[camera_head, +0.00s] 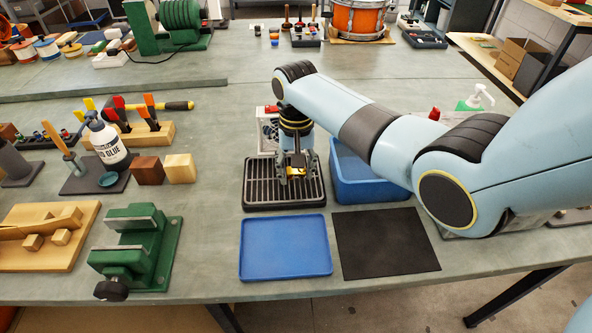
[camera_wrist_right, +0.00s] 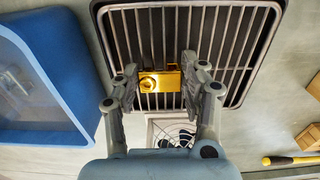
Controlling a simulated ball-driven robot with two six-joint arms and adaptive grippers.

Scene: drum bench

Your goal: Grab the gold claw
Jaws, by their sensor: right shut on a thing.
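The gold claw (camera_wrist_right: 161,80) is a small shiny gold piece with a round hole or boss. In the head view it shows as a small gold patch (camera_head: 296,172) at the tips of my right gripper (camera_head: 296,174), over the black slatted rack (camera_head: 284,205). In the right wrist view my right gripper (camera_wrist_right: 160,78) has its two fingers on either side of the claw and is shut on it. The rack's bars (camera_wrist_right: 205,40) lie behind the claw. I cannot tell whether the claw still touches the rack. My left gripper is not in view.
A blue bin (camera_head: 352,185) stands right of the rack. A flat blue tray (camera_head: 285,262) and a black mat (camera_head: 388,243) lie in front. A green vise (camera_head: 135,250), wooden blocks (camera_head: 180,168) and a glue bottle (camera_head: 104,143) are at the left.

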